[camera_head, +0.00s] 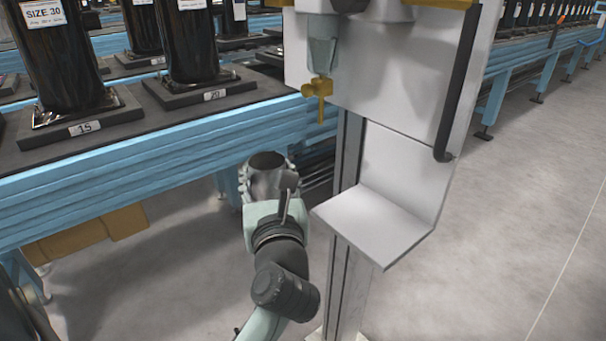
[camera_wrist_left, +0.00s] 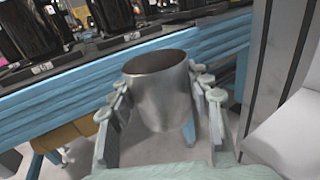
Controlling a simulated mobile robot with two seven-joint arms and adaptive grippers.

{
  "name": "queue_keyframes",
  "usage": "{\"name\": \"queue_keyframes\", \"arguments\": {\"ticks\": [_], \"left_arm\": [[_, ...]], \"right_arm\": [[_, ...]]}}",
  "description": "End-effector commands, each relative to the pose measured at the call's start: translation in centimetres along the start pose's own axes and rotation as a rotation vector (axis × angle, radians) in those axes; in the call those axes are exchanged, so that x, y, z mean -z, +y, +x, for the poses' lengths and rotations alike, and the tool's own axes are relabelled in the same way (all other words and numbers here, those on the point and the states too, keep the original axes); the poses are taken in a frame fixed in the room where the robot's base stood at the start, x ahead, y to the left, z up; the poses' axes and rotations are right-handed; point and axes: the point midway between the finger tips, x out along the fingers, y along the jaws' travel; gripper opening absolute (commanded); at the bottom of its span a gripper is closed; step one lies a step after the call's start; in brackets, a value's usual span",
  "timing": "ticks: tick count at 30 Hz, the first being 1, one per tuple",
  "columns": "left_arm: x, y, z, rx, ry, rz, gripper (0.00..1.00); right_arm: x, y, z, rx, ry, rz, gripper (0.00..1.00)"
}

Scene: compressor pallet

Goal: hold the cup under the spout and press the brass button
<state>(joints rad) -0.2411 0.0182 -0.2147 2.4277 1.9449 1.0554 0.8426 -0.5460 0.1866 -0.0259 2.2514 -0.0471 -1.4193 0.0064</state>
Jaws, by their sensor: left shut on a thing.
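A grey metal cup (camera_head: 268,178) is held upright in my left gripper (camera_head: 266,182). In the left wrist view the cup (camera_wrist_left: 160,98) stands between the two fingers of the left gripper (camera_wrist_left: 160,100), which are shut on it, and its open top faces up. The brass spout (camera_head: 319,92) hangs below a clear bowl on the white panel, above and to the right of the cup. The cup is lower than the spout and to its left, apart from it. I cannot make out a separate brass button. My right gripper is not in view.
A white shelf (camera_head: 375,222) juts out below the spout, right of my left gripper, on a grey post (camera_head: 347,270). A blue conveyor frame (camera_head: 150,165) with black compressors (camera_head: 190,45) on pallets lies behind and left. The floor at right is clear.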

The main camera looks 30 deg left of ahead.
Motion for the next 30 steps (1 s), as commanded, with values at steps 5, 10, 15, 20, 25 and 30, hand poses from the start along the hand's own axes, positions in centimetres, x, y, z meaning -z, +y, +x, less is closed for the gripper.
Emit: {"name": "queue_keyframes", "arguments": {"ticks": [5,10,15,20,25,30], "left_arm": [[-0.2,-0.4,0.5,-0.004,-0.003,-0.001,0.15],[-0.5,-1.8,1.2,-0.003,-0.004,-0.001,0.15],[-0.6,-3.3,2.0,-0.003,-0.002,-0.001,0.15],[-0.9,-4.7,2.7,-0.003,-0.003,-0.001,0.15],[-1.1,-6.2,3.5,-0.003,-0.002,-0.001,0.15],[-1.5,-7.6,4.3,-0.004,-0.002,-0.002,0.15]], "right_arm": [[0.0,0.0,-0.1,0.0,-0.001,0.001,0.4],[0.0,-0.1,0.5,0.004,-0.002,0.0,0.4],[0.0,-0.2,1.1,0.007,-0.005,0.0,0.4],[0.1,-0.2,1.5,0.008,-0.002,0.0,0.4],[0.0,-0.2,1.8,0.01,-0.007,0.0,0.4],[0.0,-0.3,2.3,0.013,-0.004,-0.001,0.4]]}}
